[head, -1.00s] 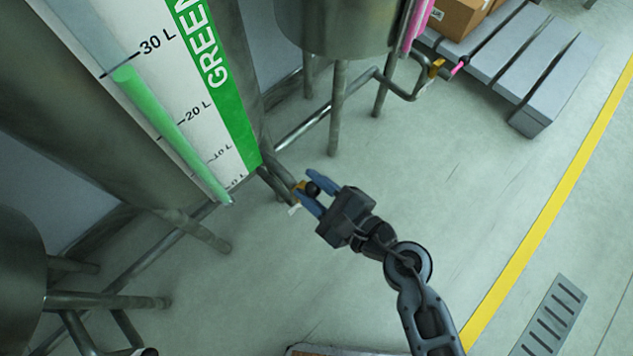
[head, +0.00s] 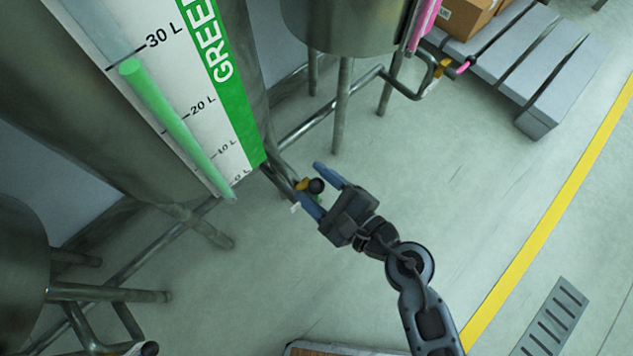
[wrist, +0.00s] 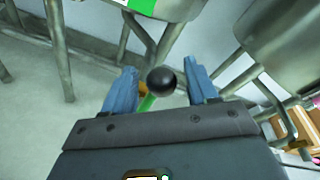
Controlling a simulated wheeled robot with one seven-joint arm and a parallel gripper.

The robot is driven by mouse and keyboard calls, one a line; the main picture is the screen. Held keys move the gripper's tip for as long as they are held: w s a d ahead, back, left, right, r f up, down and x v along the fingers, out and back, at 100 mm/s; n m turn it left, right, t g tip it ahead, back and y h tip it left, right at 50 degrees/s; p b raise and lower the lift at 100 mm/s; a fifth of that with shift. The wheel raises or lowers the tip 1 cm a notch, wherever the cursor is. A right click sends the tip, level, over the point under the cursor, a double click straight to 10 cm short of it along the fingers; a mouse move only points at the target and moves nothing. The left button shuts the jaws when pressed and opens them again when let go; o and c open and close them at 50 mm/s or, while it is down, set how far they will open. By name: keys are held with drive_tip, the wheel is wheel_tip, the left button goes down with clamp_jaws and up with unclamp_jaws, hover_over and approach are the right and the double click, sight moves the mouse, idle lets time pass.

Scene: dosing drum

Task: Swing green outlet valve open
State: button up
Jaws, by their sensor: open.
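The green outlet valve sits at the low end of the pipe under the green drum. Its handle, a green lever with a black ball knob (head: 316,186), shows beside a brass-coloured valve body (head: 302,185). In the wrist view the black knob (wrist: 161,81) and green stem (wrist: 148,102) stand between the blue fingers. My gripper (head: 314,186) is open, with one finger on each side of the knob. I cannot tell whether either finger touches it.
Steel drum legs and pipes (head: 205,228) stand close on the left. A second drum (head: 340,25) with a pink gauge, a brass valve (head: 443,68) and a pink handle (head: 463,67) is at the back. A grey pallet (head: 540,115) holds boxes. Floor to the right is clear.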

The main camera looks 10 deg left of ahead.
drive_tip(key=v, duration=0.7)
drive_tip(key=shift+s+d+p, duration=0.2)
drive_tip(key=shift+d+p, duration=0.1)
drive_tip(key=shift+p, duration=0.15)
drive_tip(key=shift+r, duration=0.1)
drive_tip(key=s+d+r+n+t+h, duration=0.5)
drive_tip(key=s+d+r+n+h, duration=0.7)
drive_tip(key=s+d+r+n, duration=0.6)
wheel_tip(320, 180, up, 24)
drive_tip(key=s+d+p, duration=0.1)
drive_tip(key=s+p, duration=0.1)
drive_tip(key=p, duration=2.3)
drive_tip(key=shift+n+p, duration=0.3)
drive_tip(key=shift+p, duration=0.1)
drive_tip(key=shift+d+f, duration=0.1)
drive_tip(key=shift+f, duration=0.05)
drive_tip(key=shift+c, duration=0.5)
